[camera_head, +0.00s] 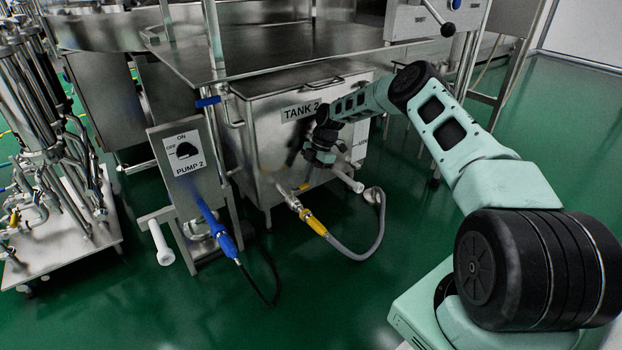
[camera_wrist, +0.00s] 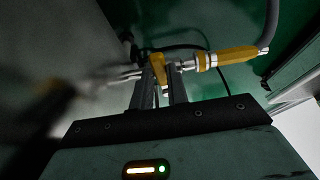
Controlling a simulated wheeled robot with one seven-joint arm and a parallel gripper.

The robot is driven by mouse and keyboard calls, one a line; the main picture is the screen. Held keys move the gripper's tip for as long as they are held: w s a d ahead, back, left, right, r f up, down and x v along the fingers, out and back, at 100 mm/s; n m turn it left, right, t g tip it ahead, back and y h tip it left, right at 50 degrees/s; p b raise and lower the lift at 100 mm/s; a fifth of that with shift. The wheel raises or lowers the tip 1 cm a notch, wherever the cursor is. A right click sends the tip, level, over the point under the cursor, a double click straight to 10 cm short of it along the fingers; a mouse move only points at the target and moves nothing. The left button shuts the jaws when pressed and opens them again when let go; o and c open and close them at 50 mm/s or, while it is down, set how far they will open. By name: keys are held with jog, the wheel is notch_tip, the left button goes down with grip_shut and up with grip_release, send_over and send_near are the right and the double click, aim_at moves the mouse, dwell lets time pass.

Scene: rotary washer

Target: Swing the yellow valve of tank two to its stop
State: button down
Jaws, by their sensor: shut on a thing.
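Tank two is a steel tank (camera_head: 262,130) labelled "TANK 2", in the middle of the head view. Its yellow valve handle (camera_head: 303,187) shows low at the tank's front, above a metal pipe fitting. My gripper (camera_head: 309,176) reaches down in front of the tank to this handle. In the wrist view, the two fingers of my gripper (camera_wrist: 162,80) are close together, with the yellow handle (camera_wrist: 158,68) between their tips. My gripper is shut on it. The fingers hide part of the handle.
A yellow hose connector (camera_head: 315,225) with a grey hose (camera_head: 372,248) joins the pipe below the valve. Green floor (camera_head: 310,310) is open in front.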

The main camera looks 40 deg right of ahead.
jog(key=c, duration=1.4)
grip_release()
jog(key=shift+o, duration=0.2)
jog(key=shift+r, duration=0.2)
jog(key=d+r, duration=0.4)
jog(key=d, duration=0.9)
jog(key=shift+w+d, duration=0.35)
jog(key=shift+d, duration=0.05)
jog(key=shift+r, duration=0.1)
jog(key=shift+d+p, duration=0.1)
jog(key=shift+p, duration=0.2)
